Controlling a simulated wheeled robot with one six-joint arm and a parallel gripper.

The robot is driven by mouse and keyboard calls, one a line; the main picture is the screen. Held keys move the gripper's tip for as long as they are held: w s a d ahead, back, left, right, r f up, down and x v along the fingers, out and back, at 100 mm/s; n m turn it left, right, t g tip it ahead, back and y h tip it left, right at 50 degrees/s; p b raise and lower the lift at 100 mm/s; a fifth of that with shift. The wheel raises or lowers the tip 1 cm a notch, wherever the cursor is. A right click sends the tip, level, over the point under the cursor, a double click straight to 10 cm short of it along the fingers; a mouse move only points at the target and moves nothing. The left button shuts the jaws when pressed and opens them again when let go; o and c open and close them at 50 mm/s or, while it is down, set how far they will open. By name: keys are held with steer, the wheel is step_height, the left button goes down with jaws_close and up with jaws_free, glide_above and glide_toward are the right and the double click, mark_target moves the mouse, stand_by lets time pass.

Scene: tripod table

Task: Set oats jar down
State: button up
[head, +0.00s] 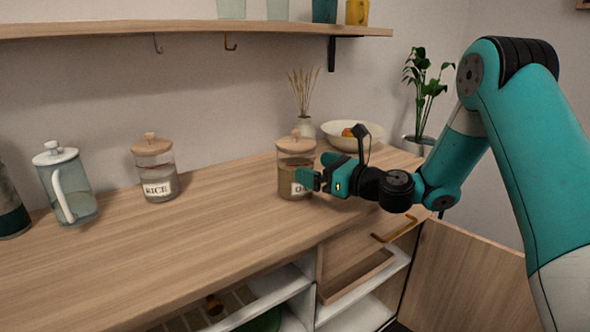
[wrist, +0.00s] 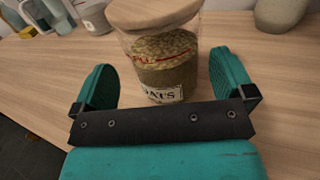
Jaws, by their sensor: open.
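The oats jar (head: 296,160) is a glass jar with a wooden knobbed lid and a white label. In the wrist view the oats jar (wrist: 163,65) stands just ahead, with brownish oats and a label reading OATS. My gripper (head: 308,178) is at the jar's front right side, and its near finger hides part of the label. In the wrist view my gripper (wrist: 168,82) is open, its teal fingers on either side of the jar with gaps between.
A rice jar (head: 155,170) and a glass pitcher (head: 68,187) stand to the left. A vase (head: 305,127) and a white bowl (head: 345,134) stand behind the oats jar. Free counter lies between the jars.

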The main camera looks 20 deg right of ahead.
mark_target(298, 161)
steer(key=shift+p+x, duration=0.3)
steer(key=shift+x, duration=2.4)
steer(key=shift+r, duration=0.2)
steer(key=c, duration=1.2)
